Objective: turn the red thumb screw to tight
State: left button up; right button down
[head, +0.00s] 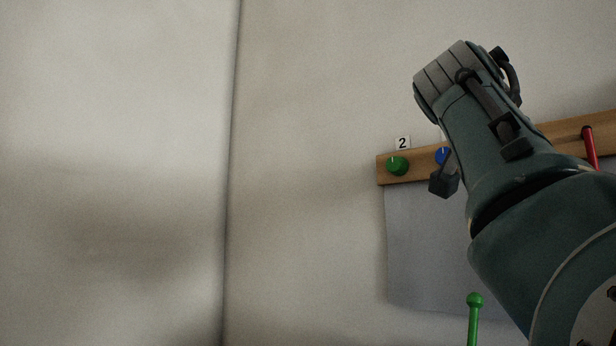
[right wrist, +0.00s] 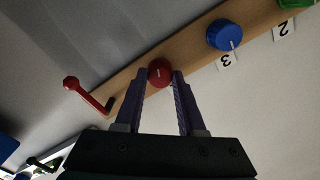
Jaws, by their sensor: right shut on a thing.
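The red thumb screw (right wrist: 160,75) is a round knob with a pale line on its face, mounted on the wooden rail (right wrist: 130,93). In the right wrist view my right gripper (right wrist: 160,80) has its two purple fingers on either side of this knob, shut on it near the fingertips. In the head view my right arm covers the red knob and the gripper's fingers. My left gripper is not in view.
A blue knob (right wrist: 225,35) by label 3 and a green knob (head: 397,166) by label 2 sit on the same rail. A red crank handle (right wrist: 86,94) sticks out on the red knob's other side. A green handle (head: 475,312) stands lower down.

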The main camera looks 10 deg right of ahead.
jog(key=shift+m+b, duration=1.1)
jog(key=shift+m, duration=5.4)
jog(key=c, duration=1)
grip_release()
jog(key=o, duration=0.5)
jog(key=shift+r, duration=0.1)
